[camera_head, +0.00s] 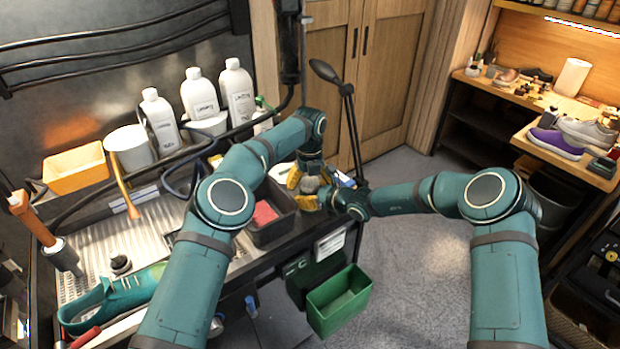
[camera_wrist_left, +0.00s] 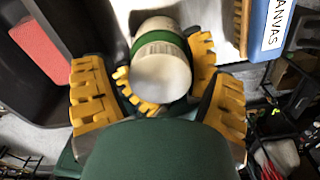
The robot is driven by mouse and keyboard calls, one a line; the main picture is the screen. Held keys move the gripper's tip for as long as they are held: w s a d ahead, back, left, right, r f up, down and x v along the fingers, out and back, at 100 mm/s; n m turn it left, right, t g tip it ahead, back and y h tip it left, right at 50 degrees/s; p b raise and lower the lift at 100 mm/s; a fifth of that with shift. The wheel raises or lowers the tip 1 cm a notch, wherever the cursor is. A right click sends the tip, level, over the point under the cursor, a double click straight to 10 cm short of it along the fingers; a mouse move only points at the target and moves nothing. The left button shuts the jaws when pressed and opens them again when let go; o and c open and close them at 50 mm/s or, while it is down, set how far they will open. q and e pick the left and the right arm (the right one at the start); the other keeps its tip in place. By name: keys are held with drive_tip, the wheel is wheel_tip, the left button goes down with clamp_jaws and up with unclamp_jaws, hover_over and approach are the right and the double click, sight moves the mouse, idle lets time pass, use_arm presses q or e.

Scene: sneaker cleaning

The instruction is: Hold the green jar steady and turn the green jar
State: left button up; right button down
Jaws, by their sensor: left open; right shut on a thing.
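The green jar (camera_wrist_left: 162,65) has a pale ribbed lid and a green band, and shows between yellow finger pads in the left wrist view. In the head view the jar (camera_head: 310,185) is small and mostly covered by the grippers at the bench's right end. My left gripper (camera_head: 309,176) is over the jar, with its yellow fingers apart on either side of the lid. My right gripper (camera_head: 319,199) comes in from the right and is shut on the jar; its yellow pads also show close around it in the left wrist view.
A black tray (camera_head: 283,228) with a red sponge (camera_head: 264,213) is left of the jar. A blue box labelled CANVAS (camera_wrist_left: 268,28) stands close by. A green bin (camera_head: 339,300) hangs below the bench edge. White bottles (camera_head: 237,90) and a teal sneaker (camera_head: 110,305) are farther left.

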use_arm(q)
drive_tip(key=c, duration=1.3)
drive_tip(key=n, duration=0.3)
drive_tip(key=shift+n, duration=0.3)
drive_tip(key=o, duration=1.3)
drive_tip(key=shift+c, duration=0.2)
drive_tip(key=shift+r, duration=0.1)
